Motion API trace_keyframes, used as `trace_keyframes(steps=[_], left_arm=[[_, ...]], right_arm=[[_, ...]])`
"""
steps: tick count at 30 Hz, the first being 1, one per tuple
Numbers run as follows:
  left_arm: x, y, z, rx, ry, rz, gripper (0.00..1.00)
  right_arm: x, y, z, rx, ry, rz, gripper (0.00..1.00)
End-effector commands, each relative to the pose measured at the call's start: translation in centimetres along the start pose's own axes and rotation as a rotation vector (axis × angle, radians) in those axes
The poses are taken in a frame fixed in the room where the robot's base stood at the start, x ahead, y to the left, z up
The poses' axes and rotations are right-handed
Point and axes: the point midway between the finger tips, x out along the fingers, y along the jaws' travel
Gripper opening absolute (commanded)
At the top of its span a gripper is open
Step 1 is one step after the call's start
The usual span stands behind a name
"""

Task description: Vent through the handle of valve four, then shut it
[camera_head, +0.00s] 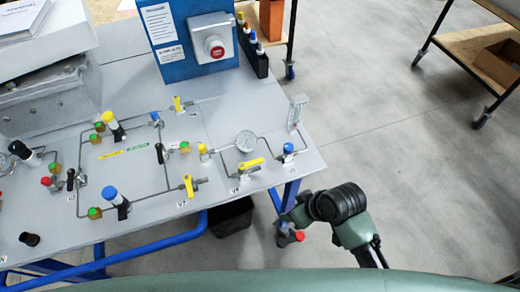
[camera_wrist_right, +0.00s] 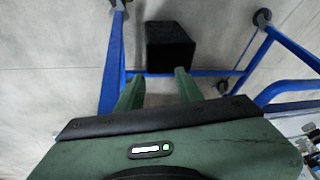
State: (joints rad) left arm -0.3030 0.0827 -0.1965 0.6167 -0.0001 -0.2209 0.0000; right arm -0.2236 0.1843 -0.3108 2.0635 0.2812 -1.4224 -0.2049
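The valve panel (camera_head: 225,120) lies on the table top. A yellow lever handle (camera_head: 251,165) sits near its right front, below a round gauge (camera_head: 246,141), and looks roughly in line with its pipe. The small label beside it (camera_head: 235,190) looks like V4, but I cannot read it surely. Another yellow lever (camera_head: 189,186) stands to its left, near a label like V7. My right gripper (camera_head: 293,212) is off the table's right front corner, apart from the valves. In the right wrist view its two green fingers (camera_wrist_right: 158,76) are spread and empty. My left gripper is out of view.
A blue-capped valve (camera_head: 288,149) and a clear upright tube (camera_head: 297,112) stand at the panel's right. A black bin (camera_wrist_right: 168,45) sits under the table by blue frame bars.

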Motion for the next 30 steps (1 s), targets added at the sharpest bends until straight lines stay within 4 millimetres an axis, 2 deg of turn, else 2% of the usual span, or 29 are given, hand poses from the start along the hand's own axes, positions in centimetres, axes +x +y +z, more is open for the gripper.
trace_keyframes(steps=[1, 3, 11, 18, 23, 30], left_arm=[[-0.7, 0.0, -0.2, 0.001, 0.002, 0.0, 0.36], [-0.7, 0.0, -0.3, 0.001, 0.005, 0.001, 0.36], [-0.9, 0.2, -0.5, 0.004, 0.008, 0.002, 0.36], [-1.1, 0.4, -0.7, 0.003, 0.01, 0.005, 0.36], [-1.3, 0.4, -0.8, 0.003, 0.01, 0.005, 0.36], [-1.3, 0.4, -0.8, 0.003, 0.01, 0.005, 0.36]], right_arm=[[-2.1, -0.7, -2.0, -0.057, 0.023, -0.019, 0.36], [-2.9, -1.6, -3.7, -0.138, 0.034, -0.055, 0.36], [-3.5, -3.7, -8.5, -0.405, 0.056, -0.164, 0.36], [-5.0, -4.7, -12.9, -0.715, 0.047, -0.263, 0.36], [-6.7, -3.9, -15.6, -0.947, 0.008, -0.328, 0.36], [-9.7, -0.5, -19.1, -1.168, -0.056, -0.398, 0.36]])
